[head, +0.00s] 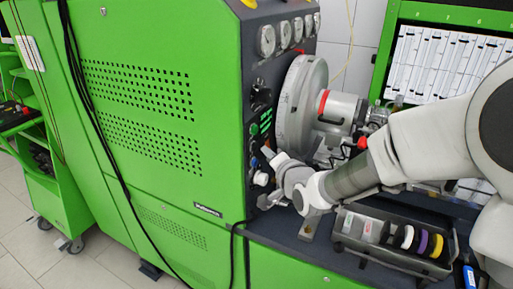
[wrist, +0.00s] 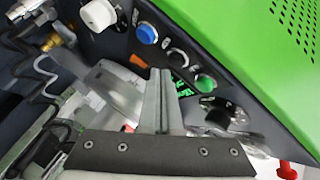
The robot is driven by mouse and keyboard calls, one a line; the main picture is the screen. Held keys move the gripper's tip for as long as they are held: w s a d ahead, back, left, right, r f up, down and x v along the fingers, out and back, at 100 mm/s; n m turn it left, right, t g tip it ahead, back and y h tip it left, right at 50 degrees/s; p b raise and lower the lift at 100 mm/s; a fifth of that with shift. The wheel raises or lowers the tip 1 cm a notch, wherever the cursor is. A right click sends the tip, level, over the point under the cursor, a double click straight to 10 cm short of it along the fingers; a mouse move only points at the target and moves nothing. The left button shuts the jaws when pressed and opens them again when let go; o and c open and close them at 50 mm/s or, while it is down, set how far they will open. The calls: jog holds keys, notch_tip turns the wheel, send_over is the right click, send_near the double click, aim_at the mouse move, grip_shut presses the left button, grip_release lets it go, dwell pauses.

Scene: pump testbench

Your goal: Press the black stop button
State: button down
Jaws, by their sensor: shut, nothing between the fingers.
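The black stop button (wrist: 177,57) sits on the dark control panel in the wrist view, between a blue button (wrist: 145,33) and a green button (wrist: 205,83). My gripper (wrist: 160,72) is shut and empty. Its fingertips point at the panel, just below and left of the black button in that view, and partly cover the area around the green display (wrist: 180,86). A gap or contact with the panel cannot be told. In the head view my gripper (head: 267,153) is close to the panel, below the green button (head: 254,128); I cannot make out the black button there.
A black rotary knob (wrist: 216,110), an orange switch (wrist: 138,62) and a white knob (wrist: 98,14) are close around the fingers. The large grey disc (head: 301,105) stands right beside the panel. A tray (head: 389,247) of parts sits on the bench below my arm.

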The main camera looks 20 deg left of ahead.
jog(key=shift+s+d+p, duration=0.2)
jog(key=shift+d+p, duration=0.2)
jog(key=shift+d, duration=2.15)
jog(key=s+d+r+n+g+h, duration=0.1)
jog(key=s+d+r+h, duration=0.15)
jog(key=d, duration=0.45)
jog(key=s+d+r+h, duration=0.1)
jog(key=s+d+h, duration=0.15)
jog(key=d, duration=0.35)
jog(key=s+d+r+n+g+h, duration=0.1)
jog(key=s+d+h, duration=0.15)
jog(key=d, duration=0.45)
jog(key=s+d+g+h, duration=0.1)
jog(key=s+d, duration=0.3)
jog(key=s, duration=0.5)
jog(key=s+d+n+g+h, duration=0.1)
jog(key=s+d+g, duration=0.2)
jog(key=s, duration=0.6)
jog(key=shift+d+r+h, duration=0.35)
jog(key=shift+d, duration=0.9)
